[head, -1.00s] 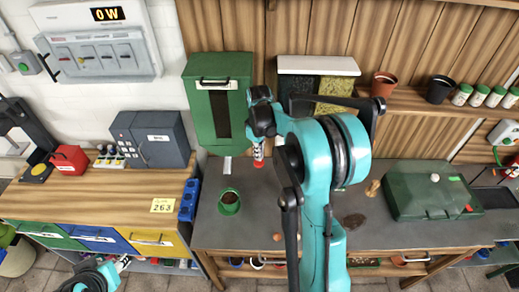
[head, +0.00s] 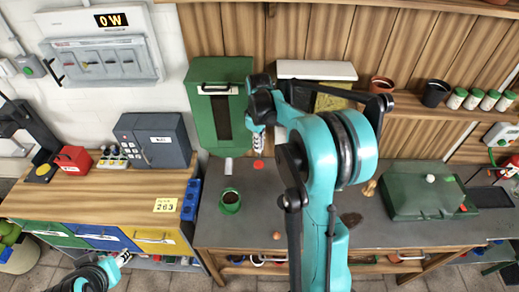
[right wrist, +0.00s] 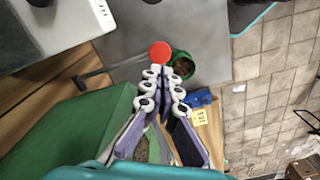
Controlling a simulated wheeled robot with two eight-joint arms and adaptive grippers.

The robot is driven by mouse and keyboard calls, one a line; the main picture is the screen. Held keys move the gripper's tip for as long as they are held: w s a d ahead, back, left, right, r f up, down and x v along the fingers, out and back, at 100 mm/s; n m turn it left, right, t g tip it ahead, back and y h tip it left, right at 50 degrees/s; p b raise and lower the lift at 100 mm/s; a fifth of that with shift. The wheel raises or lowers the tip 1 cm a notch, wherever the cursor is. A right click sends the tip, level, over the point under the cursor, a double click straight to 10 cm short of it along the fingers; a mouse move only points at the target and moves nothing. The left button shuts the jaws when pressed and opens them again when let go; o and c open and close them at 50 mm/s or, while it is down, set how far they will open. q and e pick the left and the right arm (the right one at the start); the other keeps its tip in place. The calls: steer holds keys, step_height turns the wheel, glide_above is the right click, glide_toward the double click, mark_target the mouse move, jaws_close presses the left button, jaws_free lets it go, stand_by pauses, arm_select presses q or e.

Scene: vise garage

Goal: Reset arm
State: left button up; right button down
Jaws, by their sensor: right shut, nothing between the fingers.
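My right gripper (head: 259,150) hangs over the back of the grey workbench (head: 290,220), fingers pointing down. Its fingers are together with nothing between them; the right wrist view shows them too (right wrist: 163,95). A round red disc (head: 258,169) lies on the bench just below the fingertips, apart from them; it is also in the right wrist view (right wrist: 160,51). My right arm's teal links cover the middle of the bench. My left gripper (head: 122,260) shows only in part at the lower left, small; its finger state is unclear.
A green pot with soil (head: 230,201) stands left of the disc. A green wall cabinet (head: 218,105) and a white-topped box (head: 316,70) are behind the gripper. A dark green case (head: 425,195) sits on the right. The wooden cabinet (head: 105,195) stands left.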

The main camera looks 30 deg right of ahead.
steer(key=shift+a+f, duration=0.1)
stand_by(0.3)
steer(key=s+a+f+m+t+b, duration=0.5)
steer(key=s+a+f+b, duration=1)
steer(key=b, duration=0.8)
steer(key=s+f+t, duration=0.2)
steer(key=s, duration=0.2)
steer(key=shift+a+f+m, duration=0.15)
steer(key=shift+f+m, duration=0.1)
steer(key=shift+m, duration=0.15)
